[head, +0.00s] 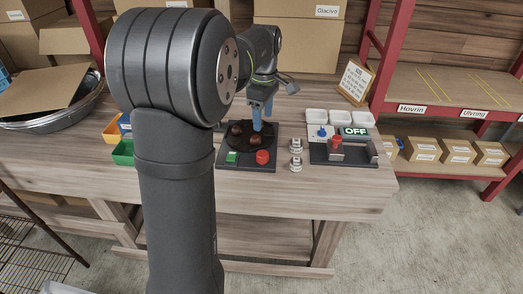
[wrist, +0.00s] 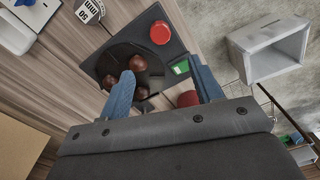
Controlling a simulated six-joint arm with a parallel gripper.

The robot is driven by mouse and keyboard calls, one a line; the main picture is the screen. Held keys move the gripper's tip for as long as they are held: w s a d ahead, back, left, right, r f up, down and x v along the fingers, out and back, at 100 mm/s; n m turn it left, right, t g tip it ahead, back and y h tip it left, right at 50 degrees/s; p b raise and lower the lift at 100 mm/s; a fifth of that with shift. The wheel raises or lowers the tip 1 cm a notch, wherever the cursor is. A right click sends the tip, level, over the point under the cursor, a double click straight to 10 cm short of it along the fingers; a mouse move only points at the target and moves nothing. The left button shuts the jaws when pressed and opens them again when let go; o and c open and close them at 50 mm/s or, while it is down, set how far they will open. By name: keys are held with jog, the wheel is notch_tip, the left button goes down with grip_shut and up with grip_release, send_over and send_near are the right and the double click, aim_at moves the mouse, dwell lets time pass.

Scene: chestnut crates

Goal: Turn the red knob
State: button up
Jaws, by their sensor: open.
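The round red knob (head: 262,157) sits at the front right corner of a black device (head: 230,165) on the workbench. In the wrist view the red knob (wrist: 159,32) is near the top, beyond the fingertips. The device also has a green display (head: 232,157) and a round black dish holding brown chestnuts (wrist: 137,63). My gripper (head: 262,113) is above the back of the device, with blue fingers pointing down. In the wrist view my gripper (wrist: 162,70) has its fingers wide apart with nothing held between them. It is apart from the knob.
Right of the device stand small metal weights (head: 296,154) and a panel with an OFF sign (head: 355,131), a blue knob (head: 321,132) and a red-topped part (head: 336,141). White trays (head: 340,117) sit behind it. Green (head: 123,152) and orange bins are at left.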

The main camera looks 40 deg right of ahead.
aim_at(262, 153)
jog(key=f, duration=1.3)
jog(key=shift+s+a+f, duration=0.1)
jog(key=shift+a+f, duration=0.1)
jog(key=shift+f, duration=0.15)
jog(key=shift+c, duration=0.2)
jog(key=c, duration=1)
